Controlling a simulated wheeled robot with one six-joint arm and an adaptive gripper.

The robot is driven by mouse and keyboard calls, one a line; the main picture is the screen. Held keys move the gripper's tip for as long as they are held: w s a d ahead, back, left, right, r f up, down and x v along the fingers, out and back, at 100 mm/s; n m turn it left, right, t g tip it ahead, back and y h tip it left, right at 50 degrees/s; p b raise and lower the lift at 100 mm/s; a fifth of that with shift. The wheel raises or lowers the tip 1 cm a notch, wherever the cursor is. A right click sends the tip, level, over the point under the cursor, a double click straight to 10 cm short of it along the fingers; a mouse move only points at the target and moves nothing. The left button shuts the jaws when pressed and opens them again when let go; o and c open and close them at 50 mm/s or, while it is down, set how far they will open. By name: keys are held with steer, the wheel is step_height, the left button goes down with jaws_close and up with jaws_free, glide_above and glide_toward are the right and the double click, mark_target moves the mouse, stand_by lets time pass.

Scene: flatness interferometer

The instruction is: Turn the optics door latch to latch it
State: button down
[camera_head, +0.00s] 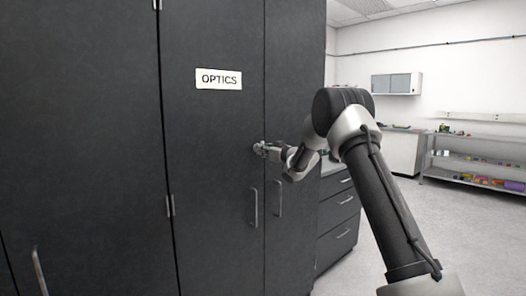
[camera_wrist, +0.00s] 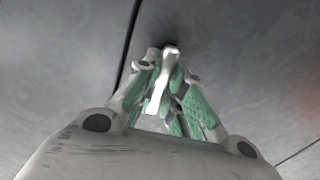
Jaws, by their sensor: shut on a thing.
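The optics door (camera_head: 210,140) is a dark grey cabinet door with a white OPTICS label (camera_head: 219,79), and it looks closed. My gripper (camera_head: 262,149) is at the door's right edge, above the bar handles. In the wrist view, my gripper (camera_wrist: 165,95) has its green-padded fingers around the latch (camera_wrist: 168,65), a pale metal lever. The fingers are shut on the lever, which stands near the dark door seam (camera_wrist: 130,45). The lever looks close to upright in the wrist view, slightly tilted. Its lower part is partly hidden between the fingers.
Vertical bar handles (camera_head: 254,207) stick out below my gripper on both sides of the seam. A drawer unit (camera_head: 338,215) stands right of the cabinet, close beneath my arm. Open floor (camera_head: 460,235) lies to the right, with a shelf rack (camera_head: 480,165) farther back.

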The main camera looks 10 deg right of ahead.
steer(key=shift+f+m, duration=0.1)
steer(key=shift+m, duration=0.3)
steer(key=c, duration=1.5)
jaws_free()
steer(key=v, duration=1.2)
